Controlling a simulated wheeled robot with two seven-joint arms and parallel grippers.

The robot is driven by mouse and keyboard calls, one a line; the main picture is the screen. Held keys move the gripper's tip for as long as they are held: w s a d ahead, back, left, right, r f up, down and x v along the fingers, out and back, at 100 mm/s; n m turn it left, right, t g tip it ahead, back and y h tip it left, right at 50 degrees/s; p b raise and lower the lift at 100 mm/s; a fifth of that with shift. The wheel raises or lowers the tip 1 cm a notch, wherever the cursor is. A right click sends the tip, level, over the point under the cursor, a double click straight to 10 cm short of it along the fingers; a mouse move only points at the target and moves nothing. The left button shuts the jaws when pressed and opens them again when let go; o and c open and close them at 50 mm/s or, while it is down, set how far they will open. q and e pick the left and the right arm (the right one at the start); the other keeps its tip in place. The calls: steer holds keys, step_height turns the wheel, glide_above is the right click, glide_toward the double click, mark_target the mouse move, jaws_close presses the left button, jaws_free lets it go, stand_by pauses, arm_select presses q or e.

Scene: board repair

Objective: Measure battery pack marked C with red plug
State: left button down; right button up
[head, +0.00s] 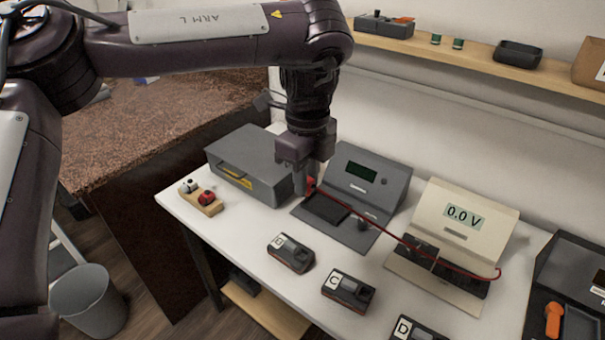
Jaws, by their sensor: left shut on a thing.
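Battery pack C (348,292) lies on the white table, its letter facing up. My left gripper (305,188) is shut on the red plug (312,182), at the left edge of the dark grey device (377,192). The fingers hide most of the plug, and I cannot tell whether it touches the device. A red cable (395,236) runs from it across to the cream meter (466,222), whose display reads 0.0 V. My right gripper is out of view.
Another pack (291,253) lies left of pack C; its letter is hard to read. Pack D (415,330) is cut off at the bottom edge. A grey box (248,165) and a wooden block with red and white pieces (201,197) stand at left. An orange-handled device (570,290) is at right.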

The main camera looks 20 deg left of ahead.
arm_select(q)
steer(key=s+d+p, duration=0.1)
steer(key=s+d, duration=0.1)
steer(key=d, duration=0.5)
steer(key=s+d+p, duration=0.1)
steer(key=s+d, duration=0.2)
steer(key=d, duration=0.4)
steer(key=shift+s+d+p, duration=0.15)
steer(key=shift+d+p, duration=0.2)
steer(key=shift+p, duration=0.05)
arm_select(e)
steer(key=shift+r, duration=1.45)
arm_select(q)
steer(key=shift+f, duration=0.1)
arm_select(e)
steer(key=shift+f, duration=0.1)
arm_select(q)
steer(key=shift+f+b, duration=4.8)
steer(key=shift+f, duration=3.35)
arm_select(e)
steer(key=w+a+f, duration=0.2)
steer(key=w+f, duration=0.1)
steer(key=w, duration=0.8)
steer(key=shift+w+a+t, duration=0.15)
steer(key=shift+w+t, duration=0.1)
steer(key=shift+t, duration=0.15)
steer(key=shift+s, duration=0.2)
